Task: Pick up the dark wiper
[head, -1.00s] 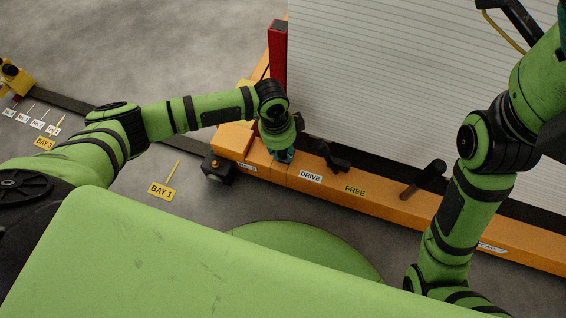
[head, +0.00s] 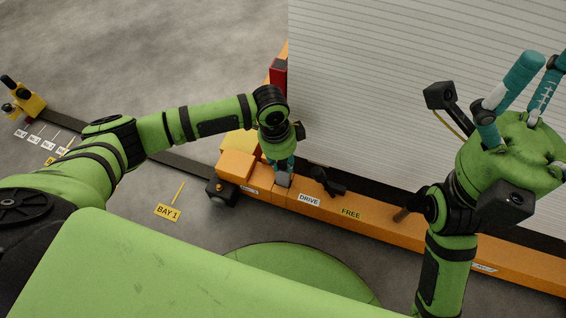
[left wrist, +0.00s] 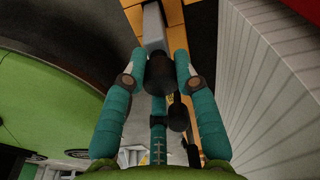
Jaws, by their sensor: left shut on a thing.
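In the left wrist view a dark cylindrical knob (left wrist: 160,72) sits between the teal fingertips of my left gripper (left wrist: 160,68), which is shut on it. A grey bar (left wrist: 153,26) shows just beyond the knob. In the head view my left gripper (head: 281,164) points down at the orange beam, with a small grey block (head: 283,180) under its fingers. I cannot tell from the shape whether the held knob belongs to the dark wiper. My right gripper (head: 528,88) is raised at the upper right, fingers spread and empty.
The orange beam (head: 380,223) carries DRIVE and FREE labels. A black lever (head: 327,182) stands close right of my left gripper. A ribbed white panel (head: 400,80) rises behind. The grey floor (head: 150,50) is clear at upper left.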

